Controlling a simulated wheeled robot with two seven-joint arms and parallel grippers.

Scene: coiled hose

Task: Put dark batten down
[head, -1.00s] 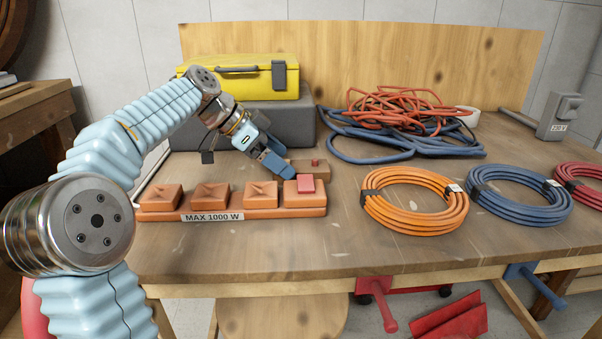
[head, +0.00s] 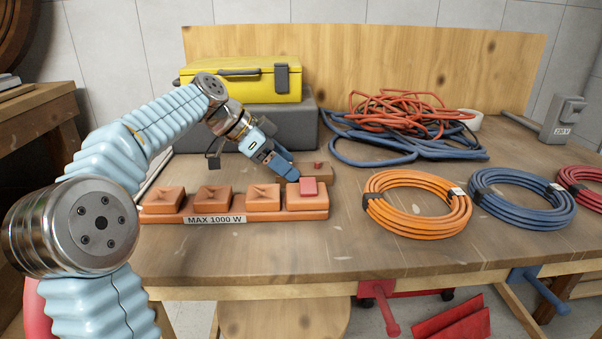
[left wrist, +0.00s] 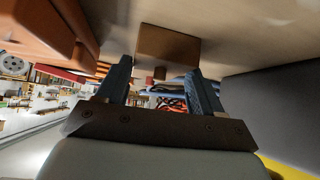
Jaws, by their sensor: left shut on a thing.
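My right gripper is not in view.
The orange power strip (head: 200,219) lies right in front of the batten. A yellow case (head: 240,88) on a grey box (head: 300,128) stands behind. A tangled hose pile (head: 405,125) and coiled orange hose (head: 417,226) lie to the right. The bench front (head: 300,260) is clear.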

